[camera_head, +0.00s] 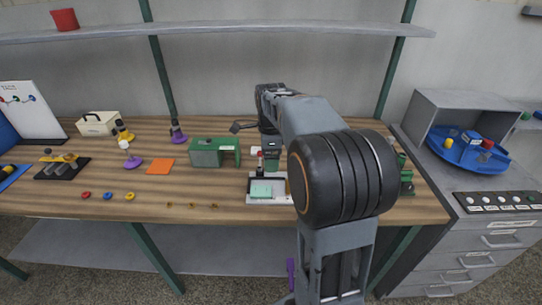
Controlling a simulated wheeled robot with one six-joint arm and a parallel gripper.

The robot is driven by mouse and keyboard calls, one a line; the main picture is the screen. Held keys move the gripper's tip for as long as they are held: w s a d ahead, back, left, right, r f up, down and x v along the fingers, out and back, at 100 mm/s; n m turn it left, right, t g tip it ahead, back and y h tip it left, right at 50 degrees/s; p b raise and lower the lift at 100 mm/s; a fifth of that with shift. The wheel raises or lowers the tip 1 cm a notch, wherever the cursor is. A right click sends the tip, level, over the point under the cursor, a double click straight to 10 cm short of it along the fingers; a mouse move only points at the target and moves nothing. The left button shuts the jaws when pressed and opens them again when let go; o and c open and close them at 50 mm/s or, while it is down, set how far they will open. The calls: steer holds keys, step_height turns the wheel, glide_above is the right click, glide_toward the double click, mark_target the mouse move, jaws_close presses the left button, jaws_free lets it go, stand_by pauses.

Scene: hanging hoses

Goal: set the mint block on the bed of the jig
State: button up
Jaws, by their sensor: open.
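The mint block (261,189) is a small pale green piece. It appears to rest on the light bed of the jig (283,201), near the front middle of the bench. A dark upright part with a red tip stands at the jig's back edge. My gripper (270,148) hangs below my wrist, behind and above the block, and looks apart from it. It is open. Its fingertips are small and dark here, and their exact spacing is hard to make out. My arm hides the area right of the jig.
A green box-like device (207,152) stands left of my gripper. An orange square (160,166) and several coloured rings lie further left. A grey cabinet (465,185) with a blue round tray (466,150) stands at the right. A shelf (220,33) runs above the bench.

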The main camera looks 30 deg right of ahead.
mark_target(271, 190)
steer(key=shift+m, duration=0.3)
step_height(271, 190, down, 14)
steer(key=shift+r+b, duration=0.1)
steer(key=shift+b, duration=0.7)
steer(key=c, duration=1)
